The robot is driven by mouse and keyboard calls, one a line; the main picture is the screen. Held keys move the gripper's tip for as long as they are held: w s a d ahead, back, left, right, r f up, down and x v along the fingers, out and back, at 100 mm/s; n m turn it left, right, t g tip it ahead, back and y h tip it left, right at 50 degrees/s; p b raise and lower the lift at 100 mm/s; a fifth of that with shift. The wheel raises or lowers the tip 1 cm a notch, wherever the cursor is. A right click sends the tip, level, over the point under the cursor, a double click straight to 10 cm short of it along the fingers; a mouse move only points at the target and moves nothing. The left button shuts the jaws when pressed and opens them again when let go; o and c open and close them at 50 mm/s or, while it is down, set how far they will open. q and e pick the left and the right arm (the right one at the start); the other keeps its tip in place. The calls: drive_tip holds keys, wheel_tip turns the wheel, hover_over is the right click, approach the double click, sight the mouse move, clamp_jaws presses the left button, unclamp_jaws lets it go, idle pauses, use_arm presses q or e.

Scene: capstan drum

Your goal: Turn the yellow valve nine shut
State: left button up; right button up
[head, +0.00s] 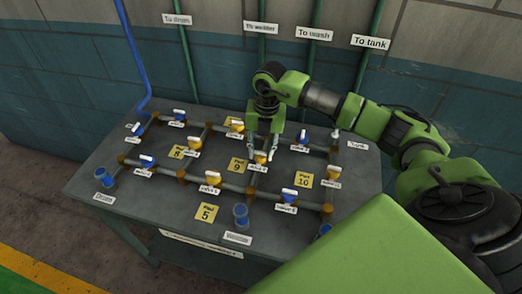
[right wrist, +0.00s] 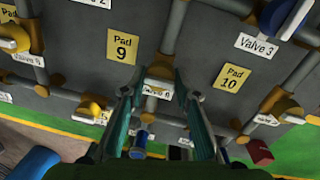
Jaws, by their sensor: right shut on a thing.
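A yellow valve (head: 261,159) with a white handle sits on the pipework between pads 9 and 10. Its label in front is partly hidden and too small to read surely. My right gripper (head: 261,147) reaches down from above, with a finger on either side of this valve. I cannot tell how far the valve is turned. My left gripper is not in view.
Other yellow valves (head: 194,145) and blue valves (head: 303,138) stand close around on the grey table (head: 95,160). Yellow pad 9 (head: 237,166) and pad 10 (head: 303,180) flank the gripped valve. Green pipes (head: 310,60) rise along the wall behind.

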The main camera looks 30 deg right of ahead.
sight(265, 152)
drive_tip(key=shift+w+r, duration=0.1)
drive_tip(key=o, duration=1.1)
drive_tip(key=shift+d, duration=0.1)
wheel_tip(265, 152, up, 12)
drive_tip(key=shift+s+d, duration=0.35)
drive_tip(key=shift+s, duration=0.05)
